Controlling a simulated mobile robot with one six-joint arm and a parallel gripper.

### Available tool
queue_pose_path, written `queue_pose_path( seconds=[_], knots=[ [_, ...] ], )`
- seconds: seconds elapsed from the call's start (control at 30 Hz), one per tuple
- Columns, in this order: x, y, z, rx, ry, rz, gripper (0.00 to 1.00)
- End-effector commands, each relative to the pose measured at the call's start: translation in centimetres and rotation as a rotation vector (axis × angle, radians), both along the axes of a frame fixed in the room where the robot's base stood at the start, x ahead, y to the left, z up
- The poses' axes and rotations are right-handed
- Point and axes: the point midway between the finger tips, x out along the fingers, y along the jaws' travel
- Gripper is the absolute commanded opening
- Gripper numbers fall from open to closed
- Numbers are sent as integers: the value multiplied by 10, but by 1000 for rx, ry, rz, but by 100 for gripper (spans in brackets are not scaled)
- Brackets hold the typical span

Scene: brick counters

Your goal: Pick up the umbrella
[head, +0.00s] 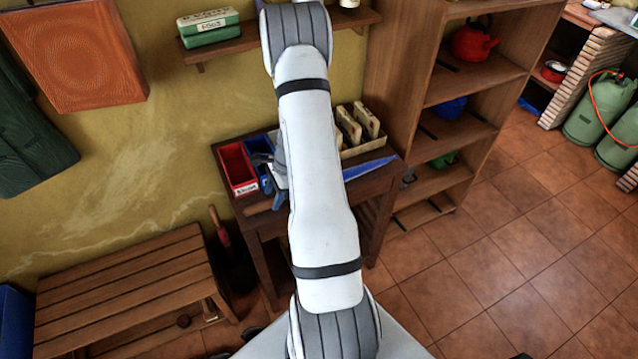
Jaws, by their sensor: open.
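I cannot make out an umbrella for certain. A slim red upright thing (220,228) leans by the wall between the slatted bench and the small table, with a dark shape (238,272) below it; it may be a handle, but it is too small to tell. My white arm rises through the middle of the head view and hides part of the table and wall.
The small wooden table (376,187) holds a red bin (237,168), a blue bin and upright pale items. A slatted bench (130,285) stands at left, a shelf unit (450,183) at right.

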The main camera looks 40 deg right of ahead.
Motion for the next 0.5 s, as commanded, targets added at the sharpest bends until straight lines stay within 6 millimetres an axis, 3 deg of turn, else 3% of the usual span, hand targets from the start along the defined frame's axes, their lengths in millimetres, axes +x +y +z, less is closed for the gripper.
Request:
queue_pose_path(
  seconds=[0.2,0.43,0.5],
  knots=[
    [2,8,-19,-1,0,1,50],
    [2,8,-21,-1,-1,1,50],
    [2,8,-20,-1,-1,1,45]
  ],
)
